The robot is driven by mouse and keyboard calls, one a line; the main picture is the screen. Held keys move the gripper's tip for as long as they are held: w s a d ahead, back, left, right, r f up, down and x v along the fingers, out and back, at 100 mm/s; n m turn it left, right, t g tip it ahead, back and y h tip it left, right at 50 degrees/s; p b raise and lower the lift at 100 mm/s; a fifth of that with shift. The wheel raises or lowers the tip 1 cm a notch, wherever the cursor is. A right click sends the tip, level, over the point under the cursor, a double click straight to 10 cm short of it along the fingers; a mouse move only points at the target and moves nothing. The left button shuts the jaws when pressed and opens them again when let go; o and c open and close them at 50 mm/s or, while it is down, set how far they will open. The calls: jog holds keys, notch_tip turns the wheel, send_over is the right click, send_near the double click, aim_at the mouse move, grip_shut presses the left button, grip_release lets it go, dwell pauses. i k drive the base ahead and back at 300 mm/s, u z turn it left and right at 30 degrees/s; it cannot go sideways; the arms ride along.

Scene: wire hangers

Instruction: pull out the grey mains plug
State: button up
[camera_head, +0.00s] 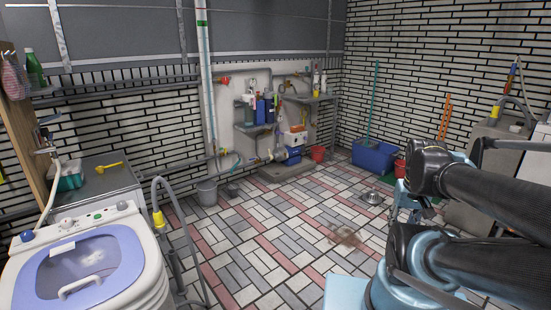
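I cannot make out a grey mains plug in this view; it may be hidden or too small to tell. My gripper is not visible. Only dark and light blue links of my own arm show at the right and bottom right, and they cover part of the scene there.
A white washing machine (134,282) with a lilac lid stands at the lower left, with a grey hose (176,205) beside it. A grey bucket (207,192), a blue tub (374,158) and cluttered shelves (250,129) stand along the walls. The tiled floor (280,230) between is mostly clear.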

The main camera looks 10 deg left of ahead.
aim_at(45, 132)
jog(key=u, duration=0.25)
jog(key=i, duration=1.45)
jog(key=u, duration=0.75)
jog(key=i, duration=1.15)
jog(key=u, duration=1.35)
jog(key=i, duration=1.1)
jog(key=u, duration=0.65)
